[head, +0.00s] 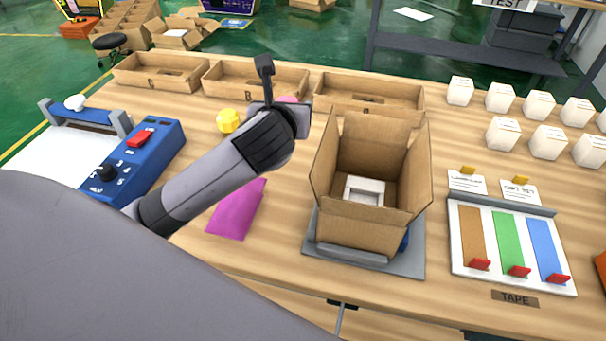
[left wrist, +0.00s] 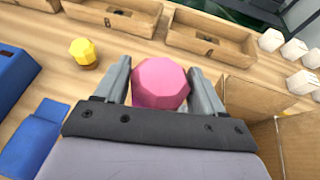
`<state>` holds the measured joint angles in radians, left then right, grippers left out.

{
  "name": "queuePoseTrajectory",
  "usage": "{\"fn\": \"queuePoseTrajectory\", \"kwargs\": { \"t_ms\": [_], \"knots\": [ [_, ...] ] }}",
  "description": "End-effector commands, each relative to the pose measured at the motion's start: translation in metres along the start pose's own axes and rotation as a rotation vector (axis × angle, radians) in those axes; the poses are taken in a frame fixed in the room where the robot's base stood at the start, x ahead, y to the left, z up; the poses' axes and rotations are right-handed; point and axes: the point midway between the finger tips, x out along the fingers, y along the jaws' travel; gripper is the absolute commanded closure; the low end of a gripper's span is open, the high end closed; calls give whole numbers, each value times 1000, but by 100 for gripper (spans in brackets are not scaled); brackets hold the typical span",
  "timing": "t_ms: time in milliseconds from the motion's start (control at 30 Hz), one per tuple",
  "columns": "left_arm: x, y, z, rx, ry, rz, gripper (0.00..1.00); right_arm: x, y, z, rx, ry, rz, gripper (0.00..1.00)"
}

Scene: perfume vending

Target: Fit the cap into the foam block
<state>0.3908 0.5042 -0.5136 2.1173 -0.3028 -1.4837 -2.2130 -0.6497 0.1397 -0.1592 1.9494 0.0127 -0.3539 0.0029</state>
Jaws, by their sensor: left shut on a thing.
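The cap is a pink faceted piece (left wrist: 160,82), held between the two grey fingers of my left gripper (left wrist: 161,75) in the left wrist view. In the head view only a sliver of the pink cap (head: 288,99) shows behind my left gripper (head: 284,104), which is above the table, left of the open cardboard box. The white foam block (head: 364,190) lies at the bottom of that box (head: 330,205), with a recess in its top. The cap is outside the box and apart from the block. My right gripper is not in view.
The box flaps stand up around its opening, on a grey stand (head: 410,262). A yellow faceted piece (head: 228,120) and a magenta sheet (head: 236,208) lie to the left. Open trays (head: 255,82) line the back. White cartons (head: 503,133) and a tape holder (head: 565,235) are at right.

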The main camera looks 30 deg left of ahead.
Motion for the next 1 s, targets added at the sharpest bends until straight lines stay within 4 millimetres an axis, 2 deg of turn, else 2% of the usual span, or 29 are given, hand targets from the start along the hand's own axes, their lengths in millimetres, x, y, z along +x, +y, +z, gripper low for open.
{"fn": "queuePoseTrajectory", "kwargs": {
  "t_ms": [33,100,300,400,567,833,1000],
  "knots": [
    [7,0,-18,3,6,2,63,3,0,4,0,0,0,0],
    [14,0,-36,2,6,1,63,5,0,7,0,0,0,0],
    [32,0,-78,1,3,1,63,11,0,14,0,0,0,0],
    [37,0,-90,1,1,-1,63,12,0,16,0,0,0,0],
    [40,0,-97,-1,-1,-1,63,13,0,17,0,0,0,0],
    [55,0,-132,2,1,-1,63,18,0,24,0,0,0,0],
    [56,0,-134,0,-2,-1,63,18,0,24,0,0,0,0]
  ]
}}
